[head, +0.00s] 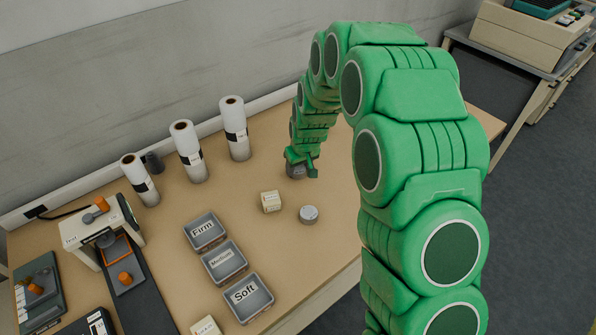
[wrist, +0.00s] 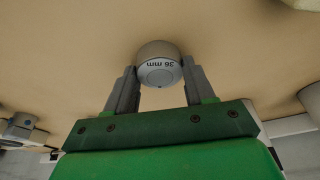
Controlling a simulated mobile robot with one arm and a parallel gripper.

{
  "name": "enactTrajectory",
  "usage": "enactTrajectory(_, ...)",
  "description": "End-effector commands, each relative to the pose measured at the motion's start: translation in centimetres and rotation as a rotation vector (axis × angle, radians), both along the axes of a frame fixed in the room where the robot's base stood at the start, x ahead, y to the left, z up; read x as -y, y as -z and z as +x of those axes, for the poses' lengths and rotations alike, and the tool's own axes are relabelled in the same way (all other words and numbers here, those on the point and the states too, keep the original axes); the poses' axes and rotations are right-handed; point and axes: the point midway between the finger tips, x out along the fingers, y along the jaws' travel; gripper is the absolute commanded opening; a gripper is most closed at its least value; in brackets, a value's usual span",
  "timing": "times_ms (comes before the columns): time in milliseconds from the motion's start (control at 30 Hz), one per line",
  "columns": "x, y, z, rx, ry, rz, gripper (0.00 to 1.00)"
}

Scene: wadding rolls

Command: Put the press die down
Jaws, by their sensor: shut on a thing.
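My gripper (wrist: 160,82) is shut on a grey round press die (wrist: 158,58) marked "36 mm", which sits between its two fingertips in the wrist view. In the head view my gripper (head: 301,168) is low over the right part of the wooden table (head: 240,245), and the die is mostly hidden by the gripper. I cannot tell whether the die touches the table. A second grey round piece (head: 309,214) stands on the table nearer the front, apart from my gripper.
A small cream block (head: 271,201) lies near the second grey piece. Trays marked Firm (head: 204,243), Medium (head: 225,277) and Soft (head: 248,311) are left of it. Three white rolls (head: 187,164) stand along the wall. A press (head: 100,232) is at the left.

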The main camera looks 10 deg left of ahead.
Motion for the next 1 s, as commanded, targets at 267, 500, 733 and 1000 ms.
enactTrajectory(267, 0.0, 0.0, 0.0, 0.0, 0.0, 0.0, 0.03)
enactTrajectory(500, 0.0, -1.4, 0.0, 0.0, -0.001, 0.0, 0.03)
enactTrajectory(733, 0.3, -4.4, -0.9, 0.003, -0.001, 0.001, 0.03)
enactTrajectory(1000, 1.2, -7.6, -3.3, 0.005, 0.001, 0.001, 0.03)
